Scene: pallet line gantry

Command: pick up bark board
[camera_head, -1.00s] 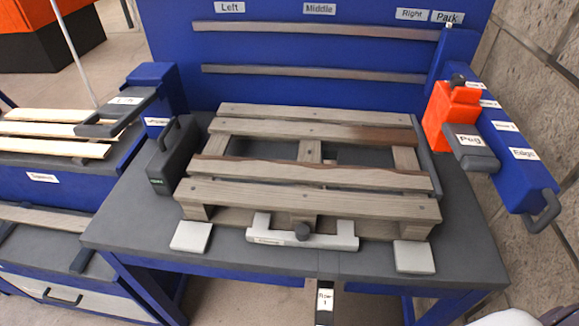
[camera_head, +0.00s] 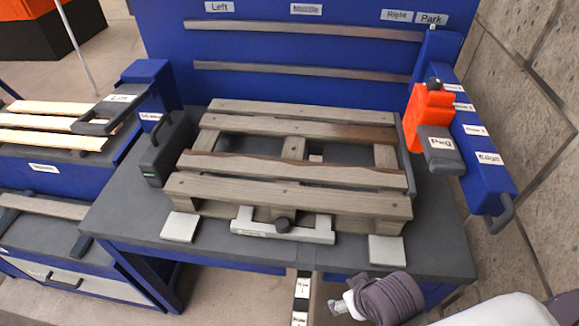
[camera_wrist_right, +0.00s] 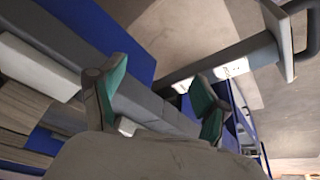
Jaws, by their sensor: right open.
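A weathered pallet (camera_head: 285,192) lies on the grey top of a blue workbench. One of its boards has a wavy, dark brown edge and looks like the bark board (camera_head: 290,168); it lies across the pallet just behind the front board. My right gripper (camera_head: 338,305) is in front of the bench's front edge, low and to the right, apart from the pallet. The right wrist view shows its teal-padded fingers (camera_wrist_right: 160,78) spread with nothing between them. Some grey pallet wood (camera_wrist_right: 25,105) shows at that view's left edge. My left gripper is not in view.
A dark handled block (camera_head: 165,148) stands left. An orange unit on a blue arm (camera_head: 431,108) stands right. Pale boards (camera_head: 45,128) lie on the left bench.

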